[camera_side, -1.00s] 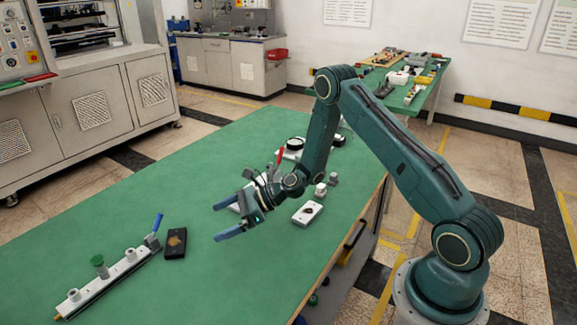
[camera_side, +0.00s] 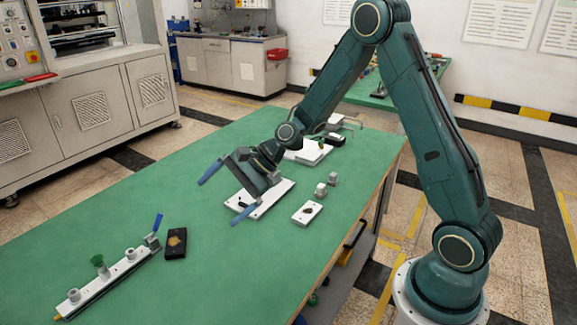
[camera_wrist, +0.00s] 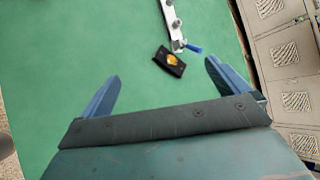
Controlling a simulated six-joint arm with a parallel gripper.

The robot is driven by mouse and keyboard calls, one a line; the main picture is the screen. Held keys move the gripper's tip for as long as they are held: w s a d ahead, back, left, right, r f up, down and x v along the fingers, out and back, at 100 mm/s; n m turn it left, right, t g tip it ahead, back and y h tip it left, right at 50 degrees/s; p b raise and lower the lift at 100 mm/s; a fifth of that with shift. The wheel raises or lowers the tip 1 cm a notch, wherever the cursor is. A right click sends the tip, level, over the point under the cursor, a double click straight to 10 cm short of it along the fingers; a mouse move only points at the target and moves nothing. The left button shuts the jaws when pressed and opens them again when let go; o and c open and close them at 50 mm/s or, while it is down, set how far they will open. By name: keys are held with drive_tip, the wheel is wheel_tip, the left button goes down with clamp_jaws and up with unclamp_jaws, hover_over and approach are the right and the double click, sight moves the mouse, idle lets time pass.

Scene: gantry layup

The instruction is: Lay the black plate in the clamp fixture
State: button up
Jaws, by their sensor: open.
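The black plate (camera_side: 176,243) lies flat on the green table with an orange-brown patch on top, and also shows in the wrist view (camera_wrist: 163,65). Next to it is a long light bar (camera_side: 112,284) with grey posts, a green knob and a blue-handled lever at its near-plate end. This looks like the clamp fixture, but I cannot be sure. The bar's lever end shows in the wrist view (camera_wrist: 173,30). My gripper (camera_side: 220,203) is open and empty, its blue fingers spread above the table, to the right of the plate and apart from it.
A white plate (camera_side: 264,203) lies beneath my gripper and a smaller one (camera_side: 307,213) is to its right, near small grey blocks (camera_side: 326,187). More parts stand at the back, partly behind my arm. The table's left middle is clear.

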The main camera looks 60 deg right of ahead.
drive_tip(key=s+r+n+g+h, duration=0.1)
drive_tip(key=s+r+n+h, duration=0.3)
drive_tip(key=s+r+n, duration=0.7)
drive_tip(key=s+d+r+n+h, duration=0.2)
drive_tip(key=s, duration=0.7)
drive_tip(key=s+d+r+n+h, duration=0.2)
drive_tip(key=s+d+r+n, duration=0.1)
drive_tip(key=s, duration=0.7)
drive_tip(key=shift+d, duration=0.15)
drive_tip(key=shift+w, duration=0.1)
drive_tip(key=c, duration=1.1)
